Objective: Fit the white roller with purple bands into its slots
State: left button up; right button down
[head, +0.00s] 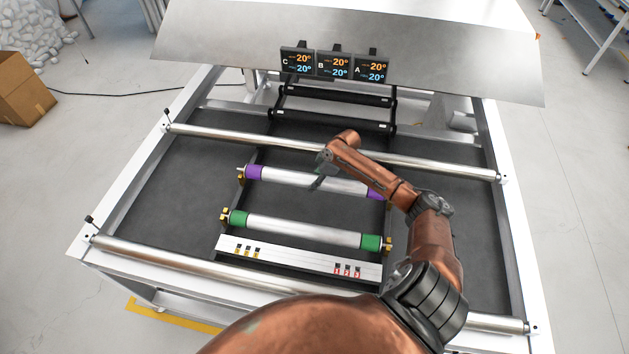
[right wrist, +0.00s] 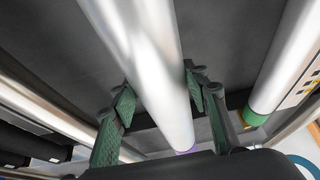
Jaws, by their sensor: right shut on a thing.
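The white roller with purple bands (head: 290,178) lies across the dark frame in the middle of the machine, shown in the head view. Its left purple band (head: 253,173) is beside a brass fitting (head: 241,178). My arm partly covers its right band (head: 375,194), and I cannot tell whether either end sits in its slot. My right gripper (head: 320,178) is shut on the roller near its middle. In the right wrist view, the roller (right wrist: 150,60) runs between the two green fingers (right wrist: 166,95). My left gripper is not in view.
A roller with green bands (head: 300,232) lies parallel in front, and a white labelled plate (head: 300,257) is nearer still. Long steel bars (head: 240,140) cross the machine behind and in front. Temperature displays (head: 334,64) stand at the back.

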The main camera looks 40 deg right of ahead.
aim_at(328, 179)
jog(key=shift+r+p, duration=0.15)
jog(key=shift+p, duration=0.8)
dwell(1.4)
jog(key=shift+f+b, duration=0.95)
jog(key=shift+f, duration=0.95)
jog(key=c, duration=1.3)
grip_release()
jog(key=shift+o, duration=1.3)
jog(key=shift+f, duration=0.1)
jog(key=shift+s+f, duration=0.1)
jog(key=v, duration=1.2)
